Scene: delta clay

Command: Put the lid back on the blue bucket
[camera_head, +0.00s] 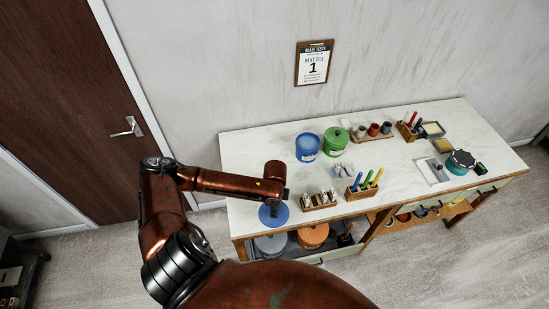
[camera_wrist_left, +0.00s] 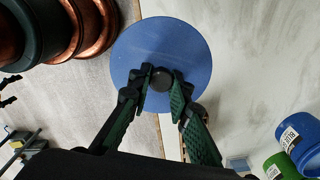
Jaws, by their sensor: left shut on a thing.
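The blue bucket (camera_head: 307,146) stands upright on the white-topped bench, its top rim facing up. It also shows at the right edge of the left wrist view (camera_wrist_left: 298,140). The blue round lid (camera_head: 281,213) is at the bench's front left corner. My left gripper (camera_head: 272,207) is above it. In the left wrist view my left gripper (camera_wrist_left: 161,84) is shut on the dark knob of the lid (camera_wrist_left: 160,40). The lid looks flat and held near the bench edge; its exact height is hard to tell. My right gripper is not in view.
Wooden holders with bottles (camera_head: 320,201) and with coloured tools (camera_head: 364,187) stand along the front edge. The bench top (camera_head: 250,165) left of the blue bucket is clear.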

